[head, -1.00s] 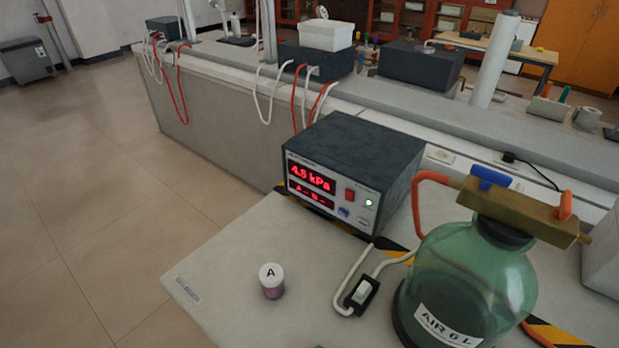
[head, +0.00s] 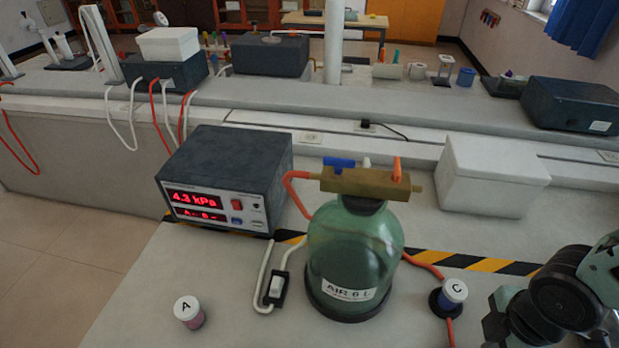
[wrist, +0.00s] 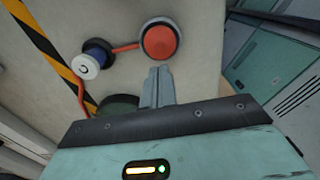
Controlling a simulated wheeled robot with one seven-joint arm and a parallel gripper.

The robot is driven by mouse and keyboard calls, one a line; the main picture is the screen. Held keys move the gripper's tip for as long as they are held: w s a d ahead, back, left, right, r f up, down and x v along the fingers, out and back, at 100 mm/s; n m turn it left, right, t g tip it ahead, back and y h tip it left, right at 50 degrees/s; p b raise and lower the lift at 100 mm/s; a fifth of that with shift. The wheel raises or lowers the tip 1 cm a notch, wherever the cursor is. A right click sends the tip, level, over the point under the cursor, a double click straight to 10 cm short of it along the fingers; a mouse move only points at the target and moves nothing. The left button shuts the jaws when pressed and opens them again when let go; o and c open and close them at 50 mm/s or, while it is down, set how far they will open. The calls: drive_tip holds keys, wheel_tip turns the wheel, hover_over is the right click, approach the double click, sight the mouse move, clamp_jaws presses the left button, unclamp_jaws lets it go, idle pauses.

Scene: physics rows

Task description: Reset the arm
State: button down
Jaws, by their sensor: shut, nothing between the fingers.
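My gripper (wrist: 158,82) is shut and empty, its two fingers together in the wrist view. The fingertips are close to a round orange-red disc on a dark base (wrist: 160,42); I cannot tell whether they touch it. My arm enters at the lower right of the head view, where the fingertips are out of sight.
A green bottle labelled AIR 6 L (head: 350,255) stands mid-bench with an orange hose. Left are a meter box (head: 225,170) reading 4.3 kPa, a switch (head: 276,288) and jar A (head: 188,311). A white box (head: 492,175) stands behind, beyond striped tape (head: 480,263).

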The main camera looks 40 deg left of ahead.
idle(0.4)
drive_tip(key=s+d+r+m+b, duration=0.1)
drive_tip(key=s+d+r+m, duration=0.3)
drive_tip(key=r+m, duration=0.4)
drive_tip(key=s+d+r+m+b, duration=0.2)
drive_tip(key=s+d+r+m, duration=0.2)
drive_tip(key=s+r+m, duration=0.3)
drive_tip(key=shift+s+r+m+y+b, duration=0.15)
drive_tip(key=shift+r+m+y+b, duration=0.3)
drive_tip(key=shift+m, duration=0.65)
drive_tip(key=shift+r, duration=0.1)
